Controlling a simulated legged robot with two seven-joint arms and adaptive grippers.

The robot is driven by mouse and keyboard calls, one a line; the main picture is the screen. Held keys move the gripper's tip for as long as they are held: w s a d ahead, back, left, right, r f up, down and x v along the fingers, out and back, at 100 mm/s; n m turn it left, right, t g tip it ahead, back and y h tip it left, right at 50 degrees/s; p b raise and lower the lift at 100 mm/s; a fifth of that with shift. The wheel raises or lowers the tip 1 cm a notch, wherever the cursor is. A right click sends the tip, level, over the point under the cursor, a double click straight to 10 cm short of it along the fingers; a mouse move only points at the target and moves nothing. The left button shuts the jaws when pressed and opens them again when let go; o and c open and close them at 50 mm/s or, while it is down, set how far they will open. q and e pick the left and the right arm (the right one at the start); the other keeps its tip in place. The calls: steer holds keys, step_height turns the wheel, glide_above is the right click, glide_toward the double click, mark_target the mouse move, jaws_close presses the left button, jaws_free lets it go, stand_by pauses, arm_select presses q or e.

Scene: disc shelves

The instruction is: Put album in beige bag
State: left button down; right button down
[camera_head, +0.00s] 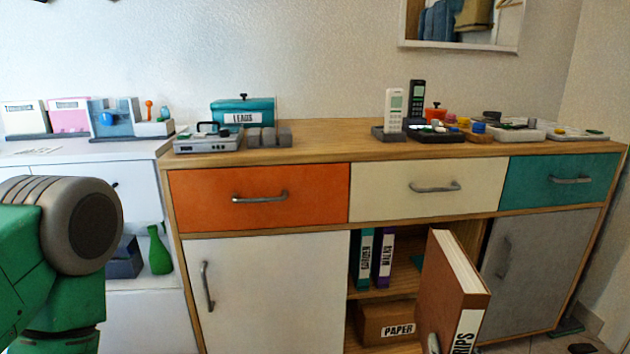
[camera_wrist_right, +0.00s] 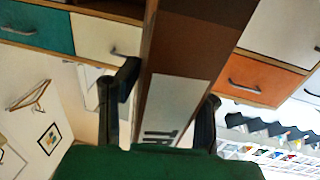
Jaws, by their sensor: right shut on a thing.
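A thick brown album (camera_head: 450,290) with a white spine label ending in "IPS" stands upright in front of the open shelf in the head view. In the right wrist view the album (camera_wrist_right: 205,40) runs up between the two black fingers of my right gripper (camera_wrist_right: 171,83), which is shut on it. Only a small grey part of that gripper (camera_head: 433,343) shows in the head view, at the album's lower edge. My left gripper is out of view; only my green arm shows at the left. A beige item (camera_head: 475,14) shows in the mirror; I cannot tell whether it is the bag.
A wooden cabinet (camera_head: 315,149) has orange, cream and teal drawers. Its open shelf holds two labelled albums (camera_head: 374,258) and a brown "PAPER" box (camera_head: 387,322). Remotes (camera_head: 394,110), trays and a teal "LEADS" box (camera_head: 243,110) stand on top. A white unit stands at left.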

mark_target(467, 279)
steer(key=r+p, duration=1.8)
steer(key=r, duration=0.1)
steer(key=shift+s+a+r, duration=0.1)
steer(key=shift+s, duration=0.1)
steer(key=shift+r, duration=0.1)
steer(key=shift+a, duration=0.15)
